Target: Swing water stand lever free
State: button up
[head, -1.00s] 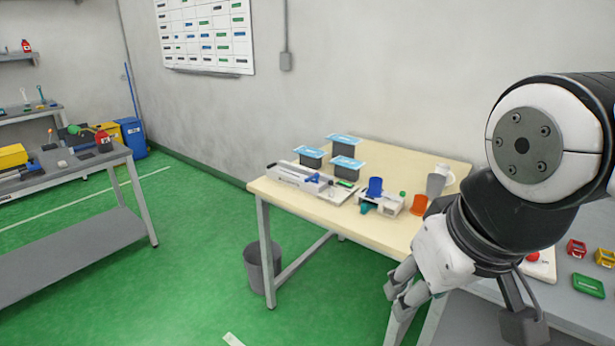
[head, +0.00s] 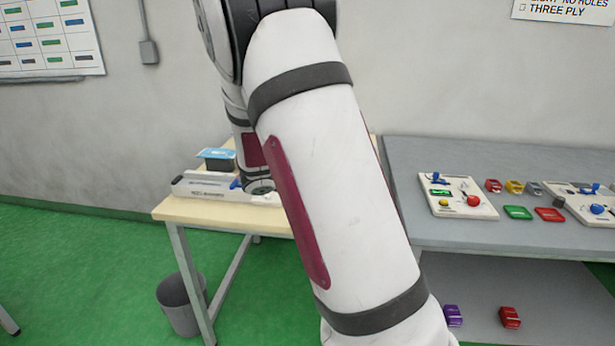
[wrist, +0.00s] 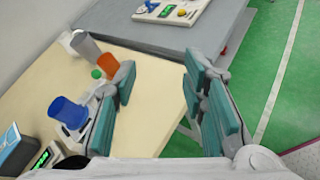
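My gripper (wrist: 161,80) is open and empty in the wrist view, its teal-padded fingers wide apart above the table's edge. The water stand seems to be the small white unit (wrist: 89,126) with a blue cup (wrist: 68,112), just left of the left finger and partly hidden by it. I cannot make out its lever.
The cream table (head: 197,209) carries a long white device (head: 201,187) and a blue-lidded box (head: 216,158). A grey bench (head: 470,163) adjoins at right, with boards and small coloured boxes. A grey bin (head: 181,304) stands on the floor. Cream tabletop between my fingers is bare.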

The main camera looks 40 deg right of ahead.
jog(key=w+d+f+n+t+h, duration=0.1)
jog(key=w+d+f+n, duration=0.1)
jog(key=w+f+n, duration=0.1)
jog(key=w+d+f+n+t+h+b, duration=0.1)
jog(key=w+d+f+n+t, duration=0.1)
jog(key=w+f+n, duration=0.2)
jog(key=w+d+f+n+t+h+b, duration=0.1)
jog(key=w+d+f+n+t+h, duration=0.1)
jog(key=w+f+n, duration=0.2)
jog(key=shift+w+d+n, duration=0.1)
jog(key=shift+w+n, duration=0.3)
jog(key=shift+w, duration=0.45)
jog(key=shift+w+d+f+t, duration=0.15)
jog(key=shift+d+t, duration=0.1)
jog(key=shift+t, duration=0.15)
jog(key=b+x, duration=0.1)
jog(key=x, duration=1.2)
jog(key=shift+d+f, duration=0.1)
jog(key=shift+d, duration=0.05)
grip_shut()
